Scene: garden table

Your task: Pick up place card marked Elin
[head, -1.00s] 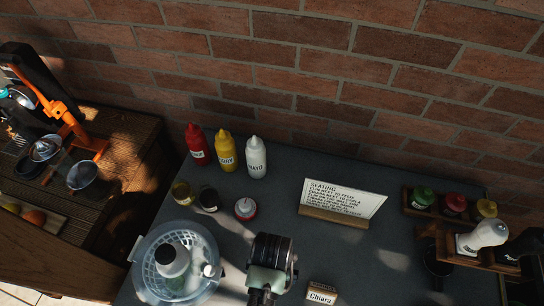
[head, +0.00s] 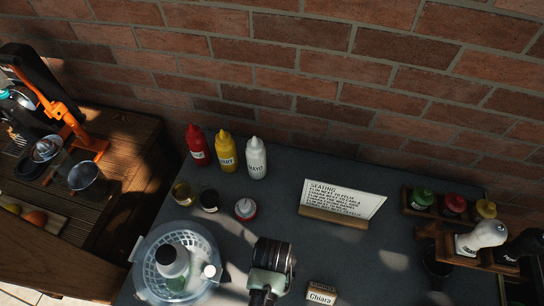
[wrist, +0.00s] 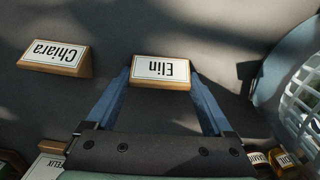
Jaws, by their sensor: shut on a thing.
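The place card marked Elin (wrist: 161,70) is a white card on a small wooden block. In the wrist view it sits between the two blue fingers of my gripper (wrist: 160,80), which are shut on its ends. Whether it touches the table cannot be told. In the head view my gripper is hidden below my wrist, and the Elin card does not show. The place card marked Chiara (head: 321,294) stands to the right of my arm in the head view; it also shows in the wrist view (wrist: 55,56).
A seating sign (head: 340,200) stands on the grey table (head: 285,185). Red (head: 197,147), yellow (head: 225,153) and white bottles (head: 256,160) stand at the back. A basket (head: 150,268) is left of my arm, condiment racks (head: 450,210) at the right.

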